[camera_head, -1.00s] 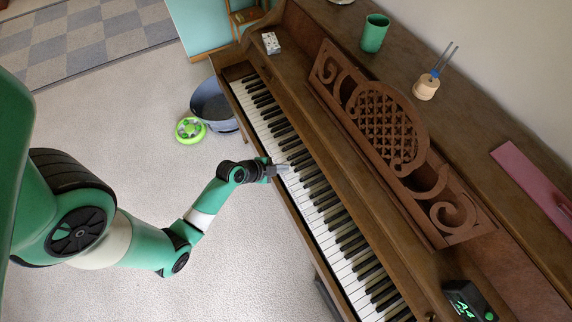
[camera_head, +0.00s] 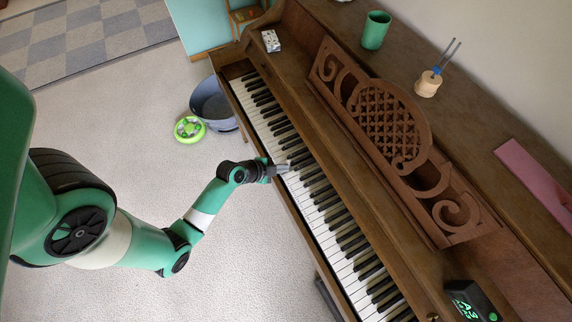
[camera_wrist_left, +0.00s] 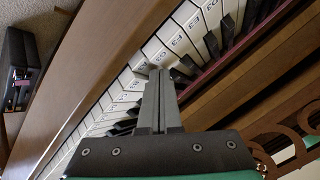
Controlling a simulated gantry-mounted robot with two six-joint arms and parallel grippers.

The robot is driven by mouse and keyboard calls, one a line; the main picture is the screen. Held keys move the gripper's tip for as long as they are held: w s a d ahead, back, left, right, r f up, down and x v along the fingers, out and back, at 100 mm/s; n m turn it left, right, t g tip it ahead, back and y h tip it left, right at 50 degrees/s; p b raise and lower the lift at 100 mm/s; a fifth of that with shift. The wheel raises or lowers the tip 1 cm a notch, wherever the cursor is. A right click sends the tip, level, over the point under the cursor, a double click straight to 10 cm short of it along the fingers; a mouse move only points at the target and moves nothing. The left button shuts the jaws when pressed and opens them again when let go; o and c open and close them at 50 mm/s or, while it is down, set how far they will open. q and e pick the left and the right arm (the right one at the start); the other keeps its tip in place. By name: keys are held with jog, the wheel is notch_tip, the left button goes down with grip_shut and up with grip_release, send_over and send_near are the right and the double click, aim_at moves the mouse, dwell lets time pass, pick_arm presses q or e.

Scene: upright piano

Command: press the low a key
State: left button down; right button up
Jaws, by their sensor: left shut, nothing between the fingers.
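The piano keyboard (camera_head: 309,207) runs diagonally through the head view, with white and black keys. My left gripper (camera_head: 285,168) is shut and empty, with its fingertips over or on the keys in the upper-middle part of the keyboard. In the left wrist view, the shut fingers (camera_wrist_left: 160,74) point at the white keys near the black keys, and several white keys (camera_wrist_left: 172,38) carry small letter labels. I cannot read which key is the low a, nor tell whether a key is pressed down. My right gripper is out of view.
A small black box with a green display (camera_head: 472,300) seems to read A3. A carved wooden music stand (camera_head: 385,120) rises behind the keys. A green cup (camera_head: 375,30), a wooden holder (camera_head: 427,85) and a pink board (camera_head: 535,178) are on the piano top.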

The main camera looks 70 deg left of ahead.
pick_arm(q)
jog(key=shift+r+p, duration=0.95)
jog(key=shift+r, duration=0.1)
notch_tip(320, 180, up, 5)
jog(key=p, duration=0.4)
jog(key=shift+p, duration=0.35)
